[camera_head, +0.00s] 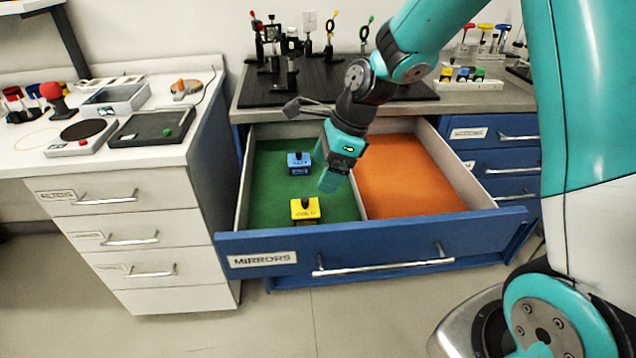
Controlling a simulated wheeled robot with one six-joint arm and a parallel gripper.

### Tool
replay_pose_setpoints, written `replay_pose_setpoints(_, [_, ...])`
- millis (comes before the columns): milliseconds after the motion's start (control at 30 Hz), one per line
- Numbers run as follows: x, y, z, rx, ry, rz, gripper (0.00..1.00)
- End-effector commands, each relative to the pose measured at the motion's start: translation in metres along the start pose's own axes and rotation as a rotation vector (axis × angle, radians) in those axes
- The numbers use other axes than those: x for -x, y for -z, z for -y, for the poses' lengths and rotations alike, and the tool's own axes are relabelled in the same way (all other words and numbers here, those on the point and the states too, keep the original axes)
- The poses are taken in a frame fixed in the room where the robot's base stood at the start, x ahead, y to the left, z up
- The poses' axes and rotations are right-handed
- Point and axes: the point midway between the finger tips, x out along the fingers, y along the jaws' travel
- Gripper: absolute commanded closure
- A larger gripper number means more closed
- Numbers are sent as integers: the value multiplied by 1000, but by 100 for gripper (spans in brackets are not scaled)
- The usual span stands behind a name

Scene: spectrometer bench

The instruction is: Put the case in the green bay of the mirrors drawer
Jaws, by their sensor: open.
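The mirrors drawer (375,240) is pulled out, with a "MIRRORS" label on its blue front. Its left bay, the green bay (275,200), has a green floor; an orange bay (410,180) is on the right. A yellow case (305,210) with a dark knob sits upright in the green bay near the front. A blue case (299,165) with a dark knob sits further back in the same bay. My gripper (331,184) is open, pointing down over the green bay, just right of both cases. It holds nothing that I can see. Its far finger is mostly hidden.
A black optics board (320,92) with posts stands behind the drawer. A white rack (468,86) with small coloured cases is on the counter at right. The white bench at left holds a dark tray (152,127) and a grey box (115,100). The orange bay is empty.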

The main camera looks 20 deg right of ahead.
Motion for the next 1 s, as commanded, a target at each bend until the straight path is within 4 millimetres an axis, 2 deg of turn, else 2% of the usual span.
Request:
replay_pose_setpoints(67, [7, -1, -1, 13, 1, 1, 14])
replay_pose_setpoints(167, [16, -10, -12, 125, -5, 1, 14])
replay_pose_setpoints(267, [31, -27, -38, 393, -17, 3, 14])
replay_pose_setpoints(400, [57, -51, -95, 955, -44, 15, 14])
replay_pose_setpoints(500, [74, -60, -140, 1381, -65, 33, 14])
replay_pose_setpoints(600, [86, -63, -180, 1773, -80, 56, 14])
replay_pose_setpoints(700, [95, -61, -212, 2093, -91, 81, 14])
replay_pose_setpoints(833, [100, -56, -238, 2361, -99, 107, 14])
replay_pose_setpoints(1000, [103, -52, -247, 2479, -104, 121, 14])
